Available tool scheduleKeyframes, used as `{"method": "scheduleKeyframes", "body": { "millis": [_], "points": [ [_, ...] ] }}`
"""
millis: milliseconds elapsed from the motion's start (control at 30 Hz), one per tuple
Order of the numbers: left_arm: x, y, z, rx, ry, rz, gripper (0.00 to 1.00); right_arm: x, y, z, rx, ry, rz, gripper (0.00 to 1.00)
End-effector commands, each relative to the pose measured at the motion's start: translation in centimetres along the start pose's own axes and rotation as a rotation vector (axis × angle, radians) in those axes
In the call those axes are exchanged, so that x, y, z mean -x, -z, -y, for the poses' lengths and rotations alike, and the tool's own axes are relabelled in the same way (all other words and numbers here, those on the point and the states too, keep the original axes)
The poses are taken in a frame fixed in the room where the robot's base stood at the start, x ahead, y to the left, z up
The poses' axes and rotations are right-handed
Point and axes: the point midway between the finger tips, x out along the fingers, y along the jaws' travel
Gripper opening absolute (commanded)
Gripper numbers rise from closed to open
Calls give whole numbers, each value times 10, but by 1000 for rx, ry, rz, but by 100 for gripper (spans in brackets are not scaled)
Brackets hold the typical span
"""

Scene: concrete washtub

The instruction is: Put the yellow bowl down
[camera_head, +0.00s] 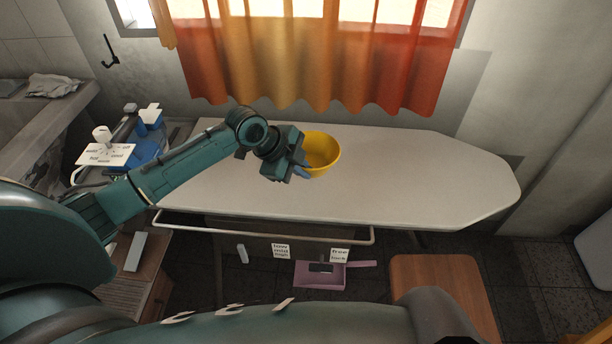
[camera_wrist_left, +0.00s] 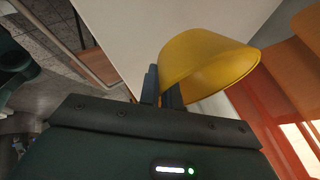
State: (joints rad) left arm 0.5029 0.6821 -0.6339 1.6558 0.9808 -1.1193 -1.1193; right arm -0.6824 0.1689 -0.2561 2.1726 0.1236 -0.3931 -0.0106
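The yellow bowl (camera_head: 322,151) is at my left gripper, over the middle of the white ironing board (camera_head: 420,175). My left gripper (camera_head: 302,170) comes in from the left, and its fingers are at the bowl's near left rim. In the left wrist view the two fingers (camera_wrist_left: 161,88) are close together with the wall of the yellow bowl (camera_wrist_left: 205,65) between them. The bowl is tilted, with its opening partly facing the head camera. I cannot tell whether its underside touches the board. My right gripper is not in view.
Orange curtains (camera_head: 320,60) hang behind the board. A blue and white appliance (camera_head: 150,118) stands at the left. A brown stool (camera_head: 440,280) and a pink dustpan (camera_head: 318,277) are below the front edge. The board's right half is clear.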

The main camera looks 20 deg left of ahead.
Motion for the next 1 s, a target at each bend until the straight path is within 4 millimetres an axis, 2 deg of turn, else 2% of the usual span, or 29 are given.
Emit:
{"method": "scheduleKeyframes", "body": {
  "millis": [233, 400, 767, 800, 1000],
  "points": [
    [-18, -8, -9, 1, 0, -1, 0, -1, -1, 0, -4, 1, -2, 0],
    [-39, -17, -20, 2, -2, -1, 0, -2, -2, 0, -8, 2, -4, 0],
    [-43, -19, -21, -1, 2, 0, 0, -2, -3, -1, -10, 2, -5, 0],
    [-43, -19, -21, -1, 1, 0, 7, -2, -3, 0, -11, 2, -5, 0],
    [-43, -19, -21, -1, 1, 0, 23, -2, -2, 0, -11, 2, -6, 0]
  ]
}}
